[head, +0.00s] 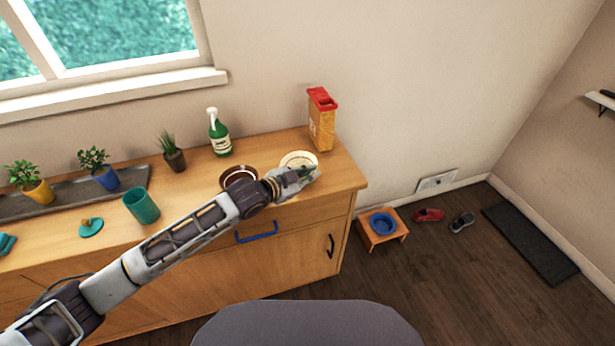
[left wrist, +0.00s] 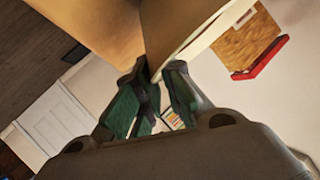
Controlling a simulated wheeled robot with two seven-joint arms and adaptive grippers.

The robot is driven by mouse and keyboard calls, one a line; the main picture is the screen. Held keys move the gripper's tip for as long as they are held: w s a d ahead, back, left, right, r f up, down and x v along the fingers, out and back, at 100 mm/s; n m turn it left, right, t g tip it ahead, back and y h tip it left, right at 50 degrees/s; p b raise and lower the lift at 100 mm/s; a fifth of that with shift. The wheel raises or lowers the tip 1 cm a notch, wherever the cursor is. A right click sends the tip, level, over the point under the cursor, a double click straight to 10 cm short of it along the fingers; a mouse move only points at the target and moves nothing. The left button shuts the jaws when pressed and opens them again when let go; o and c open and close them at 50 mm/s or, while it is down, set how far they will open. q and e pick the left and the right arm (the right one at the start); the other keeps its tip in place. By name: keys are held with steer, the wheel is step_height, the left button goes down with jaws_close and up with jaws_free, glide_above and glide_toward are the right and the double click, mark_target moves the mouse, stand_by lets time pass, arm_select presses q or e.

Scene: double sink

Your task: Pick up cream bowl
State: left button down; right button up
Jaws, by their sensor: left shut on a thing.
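The cream bowl (head: 298,158) is at the right end of the wooden counter, beside the red-topped box. My left gripper (head: 306,172) reaches over its near side and hides part of it. In the left wrist view, my left gripper (left wrist: 150,85) has its dark green finger pads close together. They are shut on the bowl's edge, and a pale curved surface of the bowl (left wrist: 183,25) rises past the fingertips. I cannot tell whether the bowl is clear of the counter. My right gripper is not in view.
A brown bowl (head: 239,177) sits just left of the cream bowl, close to my left wrist. The orange box with a red top (head: 321,118) stands behind, right. A green bottle (head: 219,134), a teal cup (head: 141,206) and potted plants (head: 172,155) stand farther left.

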arm_select(q)
step_height(320, 180, up, 8)
steer(key=shift+r, duration=0.6)
steer(key=shift+f, duration=0.1)
stand_by(0.5)
